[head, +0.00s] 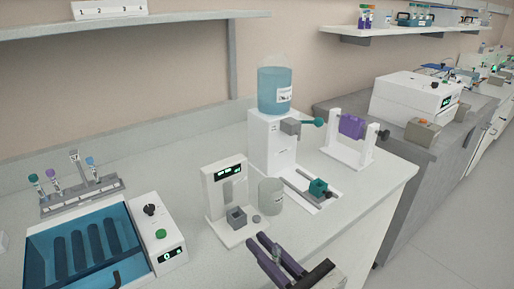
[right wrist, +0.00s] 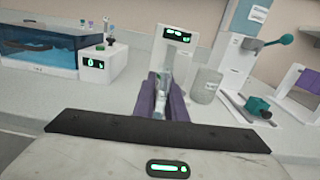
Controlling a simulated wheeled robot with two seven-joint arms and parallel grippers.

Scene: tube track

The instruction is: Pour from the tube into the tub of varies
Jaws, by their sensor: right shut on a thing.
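My right gripper (head: 279,254) has purple fingers and is at the bottom middle of the head view, in front of the bench. In the right wrist view its fingers (right wrist: 162,98) are shut on a small pale, clear tube (right wrist: 162,82), which is partly hidden by them. A translucent whitish tub (head: 271,196) stands on the bench beyond the gripper; it shows to the right of the fingers in the right wrist view (right wrist: 205,86). The gripper is apart from it. My left gripper is not in view.
A white device with a green display (head: 224,185) and a small grey block (head: 237,217) stands left of the tub. Behind is a dispenser with a blue bottle (head: 274,90). A blue water bath (head: 85,245) and tube rack (head: 82,193) are at left.

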